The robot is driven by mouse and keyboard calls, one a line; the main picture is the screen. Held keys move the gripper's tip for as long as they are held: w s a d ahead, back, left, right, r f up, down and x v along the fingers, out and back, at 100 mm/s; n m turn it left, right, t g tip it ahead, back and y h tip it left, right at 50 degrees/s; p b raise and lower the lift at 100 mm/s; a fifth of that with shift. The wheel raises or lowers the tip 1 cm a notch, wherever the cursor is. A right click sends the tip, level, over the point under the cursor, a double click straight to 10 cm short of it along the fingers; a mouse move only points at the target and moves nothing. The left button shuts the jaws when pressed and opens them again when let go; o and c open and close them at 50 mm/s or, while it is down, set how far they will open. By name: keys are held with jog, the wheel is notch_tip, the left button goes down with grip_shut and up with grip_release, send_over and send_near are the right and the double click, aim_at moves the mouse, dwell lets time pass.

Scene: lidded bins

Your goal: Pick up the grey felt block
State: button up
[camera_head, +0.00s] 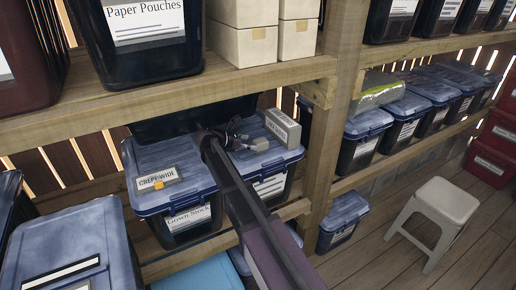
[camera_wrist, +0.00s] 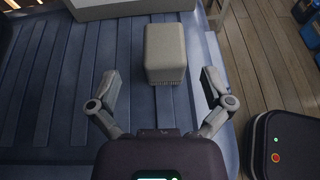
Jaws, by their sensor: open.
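The grey felt block (camera_wrist: 165,53) stands on a blue ribbed bin lid (camera_wrist: 60,110) in the wrist view, just ahead of my gripper (camera_wrist: 160,82). The two fingers are spread wide, and the block lies in line with the gap between them, apart from both. The block looks untouched. In the head view the small pale block (camera_head: 260,145) sits on the lid of a bin on the middle shelf, at the right of my gripper (camera_head: 238,140). My arm hides part of the lid there.
A larger grey labelled box (camera_head: 283,127) lies on the lid just behind the block. A "CREPE-WIDE" card (camera_head: 152,177) lies on the left bin lid. A wooden post (camera_head: 335,130) stands at the right, and the upper shelf (camera_head: 150,105) runs above. A white stool (camera_head: 437,212) stands on the floor.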

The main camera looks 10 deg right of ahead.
aim_at(263, 144)
jog(key=shift+d+f+b, duration=0.35)
jog(key=shift+d, duration=0.55)
jog(key=shift+d+f+b, duration=0.35)
jog(key=shift+d, duration=0.55)
jog(key=shift+x, duration=0.75)
jog(key=shift+r, duration=0.1)
jog(key=c, duration=1.2)
